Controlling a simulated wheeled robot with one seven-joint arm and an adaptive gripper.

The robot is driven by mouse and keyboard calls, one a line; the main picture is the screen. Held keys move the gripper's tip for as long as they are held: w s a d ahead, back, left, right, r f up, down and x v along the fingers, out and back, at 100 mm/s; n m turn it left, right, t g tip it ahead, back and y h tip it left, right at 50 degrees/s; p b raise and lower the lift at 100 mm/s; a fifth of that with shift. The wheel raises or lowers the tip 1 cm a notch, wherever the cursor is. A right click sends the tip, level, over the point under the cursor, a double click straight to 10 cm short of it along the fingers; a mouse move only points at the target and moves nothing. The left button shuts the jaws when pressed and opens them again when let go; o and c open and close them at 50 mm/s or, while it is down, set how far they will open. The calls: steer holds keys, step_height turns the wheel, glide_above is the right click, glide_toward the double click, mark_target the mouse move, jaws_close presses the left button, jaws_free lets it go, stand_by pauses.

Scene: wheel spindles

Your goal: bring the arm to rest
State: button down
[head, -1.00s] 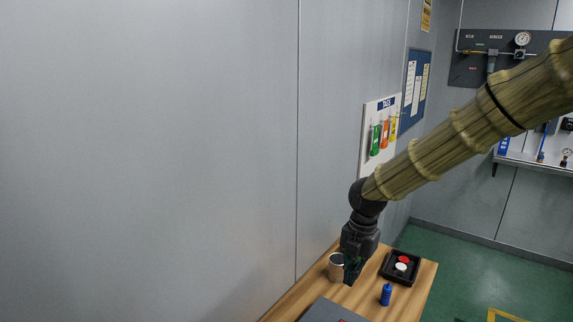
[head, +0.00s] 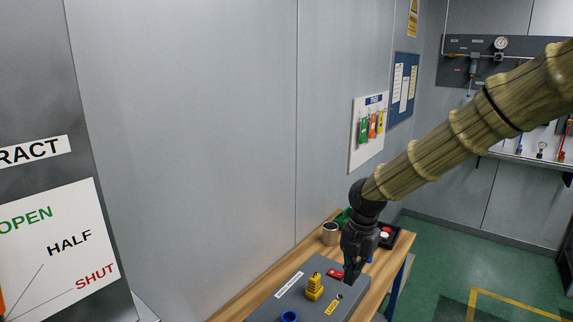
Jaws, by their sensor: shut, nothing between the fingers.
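My gripper (head: 352,270) hangs at the end of my arm, pointing down, in the middle right of the head view. Its fingers are shut and nothing shows between them. It appears in front of the right part of a grey plate (head: 262,308) on the wooden bench (head: 378,290). I cannot tell its exact height above the plate. My arm comes in from the right edge in a tan ribbed sleeve.
The plate bears a yellow stepped part (head: 314,287), a red part (head: 335,273) and a blue ring (head: 289,316). Behind stand a cup (head: 330,234) and a black tray (head: 404,241). A grey panel (head: 95,150) with OPEN, HALF and SHUT labels is at left. Green floor is clear at right.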

steer(key=s+a+f+m+g+y+b, duration=0.1)
steer(key=s+f+m+b, duration=0.5)
steer(key=f, duration=1.1)
steer(key=s+a+f+m+y+b, duration=0.15)
steer(key=s+f+m, duration=0.55)
steer(key=s+f, duration=0.7)
steer(key=s+d+f+m+h+b, duration=0.1)
steer(key=s+d+f+m+b, duration=0.2)
steer(key=s+f+m, duration=0.5)
steer(key=s+d+f+m+h+b, duration=0.2)
steer(key=s+d+f+m, duration=0.3)
steer(key=s+f, duration=0.8)
steer(key=f+m+b, duration=0.1)
steer(key=m, duration=0.2)
steer(key=shift+s+t+b, duration=0.25)
steer(key=shift+t+b, duration=0.05)
steer(key=shift+b, duration=0.1)
